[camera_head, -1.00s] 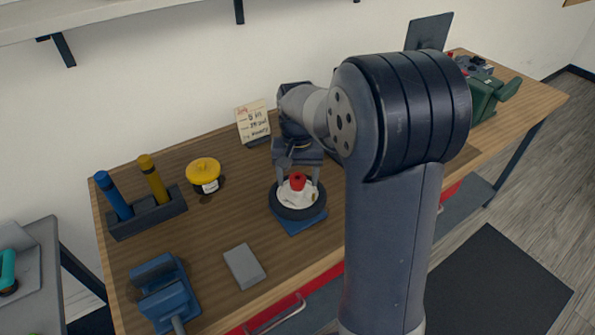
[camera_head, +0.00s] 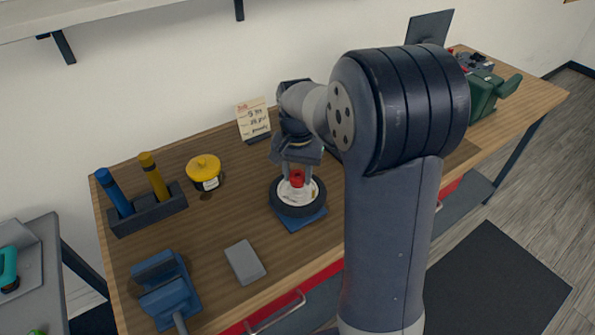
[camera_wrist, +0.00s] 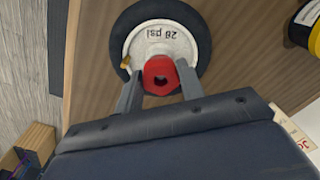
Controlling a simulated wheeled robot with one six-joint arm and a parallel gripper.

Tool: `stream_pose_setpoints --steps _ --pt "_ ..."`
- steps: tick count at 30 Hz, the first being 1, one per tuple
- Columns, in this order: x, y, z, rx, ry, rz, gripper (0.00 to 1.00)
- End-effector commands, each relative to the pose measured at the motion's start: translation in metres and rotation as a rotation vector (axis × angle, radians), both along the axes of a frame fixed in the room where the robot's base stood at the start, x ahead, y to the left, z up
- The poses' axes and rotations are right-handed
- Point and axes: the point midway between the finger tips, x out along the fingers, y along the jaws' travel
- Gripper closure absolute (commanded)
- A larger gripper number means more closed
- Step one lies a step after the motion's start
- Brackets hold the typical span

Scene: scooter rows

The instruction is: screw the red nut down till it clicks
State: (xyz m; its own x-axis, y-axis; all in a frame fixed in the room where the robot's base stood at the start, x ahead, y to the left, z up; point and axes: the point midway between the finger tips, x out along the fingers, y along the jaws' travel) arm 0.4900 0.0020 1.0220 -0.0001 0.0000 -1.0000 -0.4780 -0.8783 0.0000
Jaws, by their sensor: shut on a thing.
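The red nut (camera_head: 297,178) sits at the centre of a small wheel with a black tyre (camera_head: 297,208) and a pale hub marked "28 psi". The wheel lies flat on a blue base (camera_head: 304,222) on the workbench. My gripper (camera_head: 298,178) points down over the hub with its fingers on either side of the nut. The thread under the nut is hidden.
On the wooden bench (camera_head: 222,225) stand a yellow-lidded jar (camera_head: 204,172), a holder with blue and yellow tools (camera_head: 147,209), a grey block (camera_head: 245,262), a blue vise (camera_head: 165,290) and a note card (camera_head: 253,119). Green equipment (camera_head: 485,95) stands at the far right.

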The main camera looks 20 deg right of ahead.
Motion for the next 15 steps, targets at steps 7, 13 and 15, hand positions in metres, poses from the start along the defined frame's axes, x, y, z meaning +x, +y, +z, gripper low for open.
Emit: stream_pose_setpoints --steps 7,13,15 --pt "-0.0002 -0.0004 0.0009 0.000 0.001 -0.286 0.85" --pt "-0.0002 -0.0006 0.0010 -0.001 0.000 -0.516 0.85" --pt "-0.0002 -0.0007 0.0010 -0.001 0.000 -0.598 0.85"
